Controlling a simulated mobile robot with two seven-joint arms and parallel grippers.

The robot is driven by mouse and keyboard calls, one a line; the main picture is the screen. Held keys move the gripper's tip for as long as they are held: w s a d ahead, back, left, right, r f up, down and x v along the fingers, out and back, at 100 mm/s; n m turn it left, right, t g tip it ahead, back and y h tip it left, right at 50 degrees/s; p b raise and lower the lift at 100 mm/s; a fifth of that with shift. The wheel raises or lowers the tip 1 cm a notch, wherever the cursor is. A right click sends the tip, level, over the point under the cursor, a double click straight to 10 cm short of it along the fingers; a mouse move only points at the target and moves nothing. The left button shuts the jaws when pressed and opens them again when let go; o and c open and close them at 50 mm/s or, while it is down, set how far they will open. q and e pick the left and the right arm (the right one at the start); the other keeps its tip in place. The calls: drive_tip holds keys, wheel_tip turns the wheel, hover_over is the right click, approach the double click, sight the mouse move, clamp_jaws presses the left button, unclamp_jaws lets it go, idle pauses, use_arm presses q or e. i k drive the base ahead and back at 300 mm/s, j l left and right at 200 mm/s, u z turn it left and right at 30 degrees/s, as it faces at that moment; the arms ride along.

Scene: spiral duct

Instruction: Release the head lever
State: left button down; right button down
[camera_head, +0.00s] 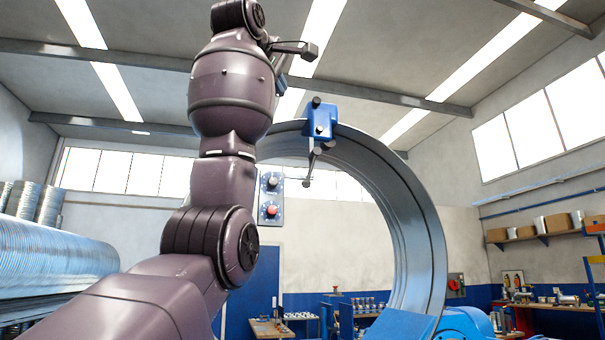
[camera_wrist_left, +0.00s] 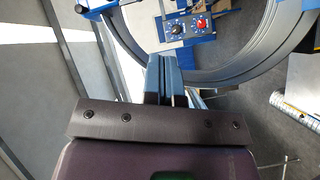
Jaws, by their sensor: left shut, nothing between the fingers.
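The blue head (camera_head: 321,119) sits on top of the large grey metal ring (camera_head: 425,235) in the head view. A dark lever (camera_head: 311,165) with a short crossbar hangs below the head, inside the ring. My left arm rises in front, left of the ring. My left gripper is mostly hidden behind its own wrist in the head view. In the left wrist view my left gripper (camera_wrist_left: 163,62) has its two blue fingers together and empty, with the ring (camera_wrist_left: 240,70) beyond them. I see no contact with the lever. My right gripper is not in view.
A control panel (camera_head: 270,197) with a red button stands behind my left arm; it also shows in the left wrist view (camera_wrist_left: 187,25). Silver spiral ducts (camera_head: 50,265) lie at the left. Workbenches and a shelf (camera_head: 540,235) are farther back at the right.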

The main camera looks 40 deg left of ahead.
sight(315, 154)
drive_tip(key=i+j, duration=0.8)
drive_tip(key=j, duration=0.1)
